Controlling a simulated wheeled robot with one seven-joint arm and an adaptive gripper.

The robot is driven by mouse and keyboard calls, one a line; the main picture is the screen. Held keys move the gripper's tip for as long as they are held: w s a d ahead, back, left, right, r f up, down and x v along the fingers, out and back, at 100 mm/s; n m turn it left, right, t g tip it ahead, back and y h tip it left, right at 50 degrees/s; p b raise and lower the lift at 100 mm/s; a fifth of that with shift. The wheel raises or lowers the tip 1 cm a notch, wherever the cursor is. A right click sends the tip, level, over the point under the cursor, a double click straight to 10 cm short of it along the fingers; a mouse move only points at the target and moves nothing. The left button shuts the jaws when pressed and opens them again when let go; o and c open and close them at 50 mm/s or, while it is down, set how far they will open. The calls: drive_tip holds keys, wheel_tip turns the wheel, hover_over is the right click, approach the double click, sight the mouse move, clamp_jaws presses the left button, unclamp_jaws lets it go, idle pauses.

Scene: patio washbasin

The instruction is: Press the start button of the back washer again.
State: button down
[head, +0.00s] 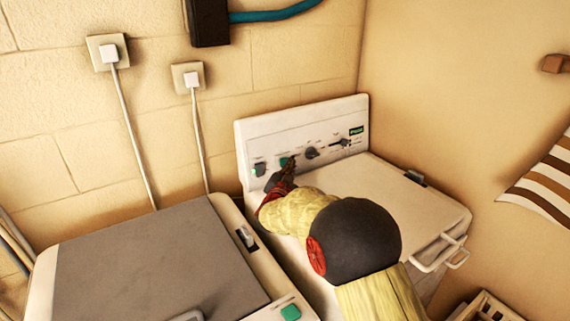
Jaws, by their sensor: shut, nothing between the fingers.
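The back washer (400,196) is white, with an upright control panel (262,137) along its rear edge. The panel carries a dark green button (259,169) at its left, a second green button (284,161) beside my fingertips, dark knobs and a small green display (356,131). My gripper (292,164) is shut and empty, with its fingertips at the panel just right of the second green button, partly covering that spot. I cannot tell whether the fingertips touch the panel. My arm hides part of the washer's top.
A second machine with a grey lid (150,262) and a green button (290,312) stands at the front left. Two wall sockets with plugs (108,53) (192,80) and cables are on the left wall. A striped towel (545,180) hangs at right, above a crate (487,306).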

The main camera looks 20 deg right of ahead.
drive_tip(key=shift+w, duration=0.15)
drive_tip(key=shift+w+a+f, duration=0.1)
drive_tip(key=shift+w, duration=0.15)
drive_tip(key=shift+w, duration=0.35)
idle(0.7)
drive_tip(key=shift+w+a+f, duration=0.1)
drive_tip(key=shift+f, duration=0.05)
idle(0.6)
drive_tip(key=shift+s, duration=0.55)
drive_tip(key=shift+s+d, duration=0.2)
drive_tip(key=shift+s, duration=0.1)
